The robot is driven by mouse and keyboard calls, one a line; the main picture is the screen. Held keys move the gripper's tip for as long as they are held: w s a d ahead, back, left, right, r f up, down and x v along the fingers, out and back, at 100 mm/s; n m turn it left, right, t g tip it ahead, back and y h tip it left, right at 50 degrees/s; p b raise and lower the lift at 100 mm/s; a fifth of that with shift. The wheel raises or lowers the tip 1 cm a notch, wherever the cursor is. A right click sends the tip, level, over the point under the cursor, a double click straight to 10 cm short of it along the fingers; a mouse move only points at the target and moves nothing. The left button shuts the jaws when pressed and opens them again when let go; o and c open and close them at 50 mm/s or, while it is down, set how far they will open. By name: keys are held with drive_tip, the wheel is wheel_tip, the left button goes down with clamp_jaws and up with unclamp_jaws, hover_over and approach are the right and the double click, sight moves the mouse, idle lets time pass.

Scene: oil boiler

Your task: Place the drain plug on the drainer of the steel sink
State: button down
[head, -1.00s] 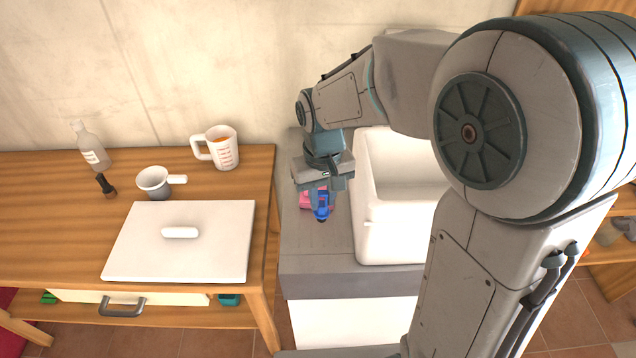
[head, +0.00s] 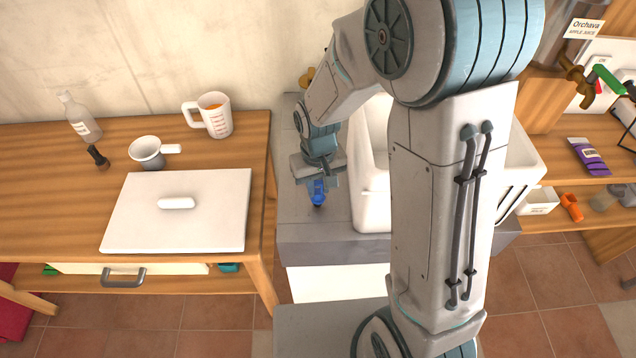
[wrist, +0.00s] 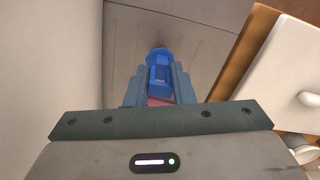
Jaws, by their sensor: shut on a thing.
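My gripper (head: 319,181) is shut on a small blue thing (head: 318,193), over the grey surface (head: 300,232) left of a white basin. In the wrist view my gripper (wrist: 159,78) has the blue thing (wrist: 160,70) between its fingers. I cannot tell for sure that it is the drain plug, or whether it touches the grey surface. A pinkish patch (wrist: 158,102) shows between the fingers; its link to the blue thing is unclear. The white sink basin (head: 372,207) is partly hidden by my arm. No plainly steel sink or drainer can be made out.
A shelf (head: 585,175) with several items stands at right. Bare grey surface lies left and front of the basin.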

drive_tip(key=shift+f, duration=0.25)
drive_tip(key=c, duration=1.2)
unclamp_jaws()
drive_tip(key=shift+r, duration=0.1)
drive_tip(key=shift+c, duration=0.2)
drive_tip(key=shift+r, duration=0.1)
drive_tip(key=shift+r, duration=0.6)
wheel_tip(320, 180, up, 11)
